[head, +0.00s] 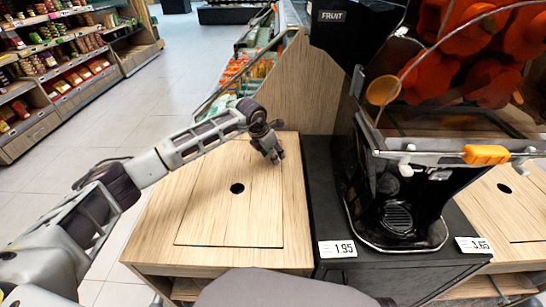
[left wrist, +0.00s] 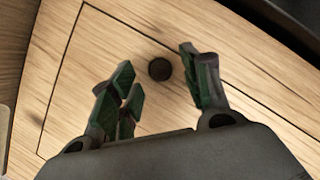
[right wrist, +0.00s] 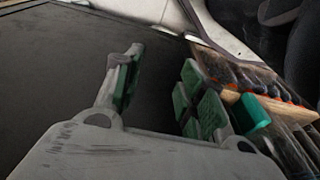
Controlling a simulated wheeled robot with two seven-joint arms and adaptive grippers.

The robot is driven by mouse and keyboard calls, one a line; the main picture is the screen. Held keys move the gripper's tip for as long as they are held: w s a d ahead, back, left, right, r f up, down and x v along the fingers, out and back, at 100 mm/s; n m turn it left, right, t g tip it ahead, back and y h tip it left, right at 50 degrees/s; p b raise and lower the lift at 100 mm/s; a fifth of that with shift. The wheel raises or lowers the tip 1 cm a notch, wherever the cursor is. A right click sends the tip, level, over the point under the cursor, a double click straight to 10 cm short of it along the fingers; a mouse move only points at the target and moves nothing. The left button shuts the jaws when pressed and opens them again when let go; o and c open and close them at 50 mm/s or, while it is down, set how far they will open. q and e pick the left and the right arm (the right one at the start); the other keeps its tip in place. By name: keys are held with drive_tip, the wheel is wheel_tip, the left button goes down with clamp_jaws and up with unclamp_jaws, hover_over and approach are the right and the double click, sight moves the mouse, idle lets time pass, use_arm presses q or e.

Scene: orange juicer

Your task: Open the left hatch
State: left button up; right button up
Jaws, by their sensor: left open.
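The left hatch (head: 215,210) is a square light-wood panel, lying flush and closed in the top of the left counter. A round dark finger hole (head: 237,188) sits near its middle. My left gripper (head: 274,157) is open over the far right part of the hatch, pointing down. In the left wrist view the hole (left wrist: 160,69) shows between and just beyond the spread fingers (left wrist: 157,75). Nothing is held. My right gripper (right wrist: 163,75) is open and empty in the right wrist view; it is outside the head view.
The black juicer (head: 400,190) stands right of the hatch, with price tags (head: 337,249) in front. A second hatch with a hole (head: 504,188) lies further right. Bottles (head: 240,75) stand behind the counter. Shelves (head: 60,70) are far left, with open floor (head: 150,100) between.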

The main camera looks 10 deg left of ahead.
use_arm(q)
drive_tip(key=shift+x, duration=0.75)
clamp_jaws()
